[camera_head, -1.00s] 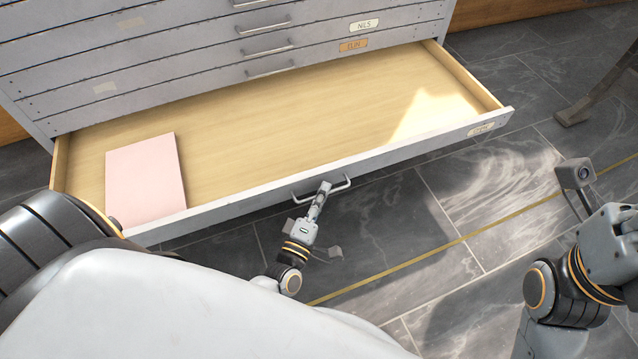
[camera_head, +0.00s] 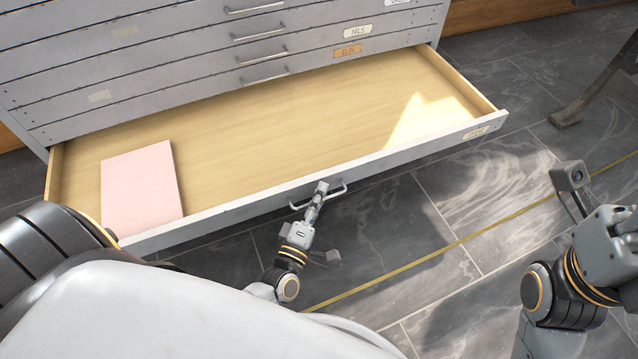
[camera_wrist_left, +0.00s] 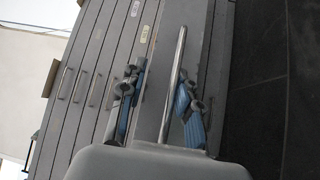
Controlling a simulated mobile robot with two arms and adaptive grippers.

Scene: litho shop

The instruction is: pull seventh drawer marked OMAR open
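The drawer (camera_head: 230,208) with a label (camera_head: 475,132), too faint to read surely, stands far out of the grey flat-file cabinet. Its pale wooden inside shows, with a pink sheet or pad (camera_head: 140,185) at the left. My left gripper (camera_head: 321,188) is at the bar handle (camera_head: 338,192) on the drawer front. In the left wrist view, its blue-padded fingers (camera_wrist_left: 160,100) are apart, one on each side of the handle bar (camera_wrist_left: 175,80). The bar lies close to the right finger; contact is unclear. My right arm shows at the right edge, its fingers out of frame.
Closed drawers with handles and labels, among them NILS (camera_head: 358,32) and ELIN (camera_head: 348,51), lie above the open one. A dark leg or stand (camera_head: 590,95) is on the floor at upper right. Dark tiled floor (camera_head: 400,230) is clear in front of the drawer.

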